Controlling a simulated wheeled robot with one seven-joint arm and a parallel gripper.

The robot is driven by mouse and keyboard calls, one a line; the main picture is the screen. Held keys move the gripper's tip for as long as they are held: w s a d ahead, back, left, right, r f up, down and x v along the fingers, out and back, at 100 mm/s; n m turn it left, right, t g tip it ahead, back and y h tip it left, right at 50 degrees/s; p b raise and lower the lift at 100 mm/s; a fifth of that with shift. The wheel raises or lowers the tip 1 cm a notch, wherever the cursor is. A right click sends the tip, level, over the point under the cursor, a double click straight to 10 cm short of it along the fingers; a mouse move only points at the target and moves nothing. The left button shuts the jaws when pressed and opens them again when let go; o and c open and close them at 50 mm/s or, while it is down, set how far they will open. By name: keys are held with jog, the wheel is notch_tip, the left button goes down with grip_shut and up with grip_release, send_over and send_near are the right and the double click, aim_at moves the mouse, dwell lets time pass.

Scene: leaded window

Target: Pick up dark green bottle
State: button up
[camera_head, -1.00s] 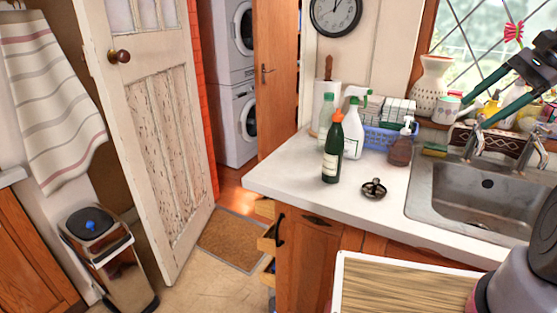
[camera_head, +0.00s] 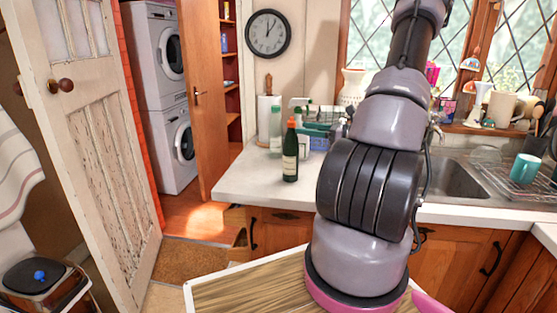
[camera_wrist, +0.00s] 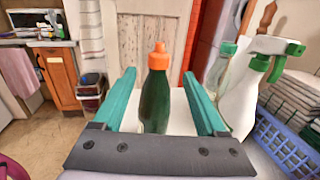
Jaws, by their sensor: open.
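The dark green bottle (camera_head: 290,155) with an orange cap stands upright on the white counter (camera_head: 240,185), near its left end. In the wrist view the bottle (camera_wrist: 155,95) is centred between the two teal fingers of my open gripper (camera_wrist: 160,92), with space showing on both sides. Its lower part is hidden behind the gripper's dark base. I cannot tell how far the fingers reach around it. In the head view my arm covers part of the counter and the gripper is not visible.
A clear bottle with a green cap (camera_wrist: 220,70) and a white spray bottle (camera_wrist: 248,88) stand just right of the right finger. A paper towel roll (camera_head: 264,118) stands behind. The sink (camera_head: 455,180) is to the right.

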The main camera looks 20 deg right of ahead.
jog(key=x, duration=0.8)
jog(key=shift+a+r, duration=0.15)
jog(key=shift+a, duration=0.15)
jog(key=shift+w, duration=0.15)
grip_shut()
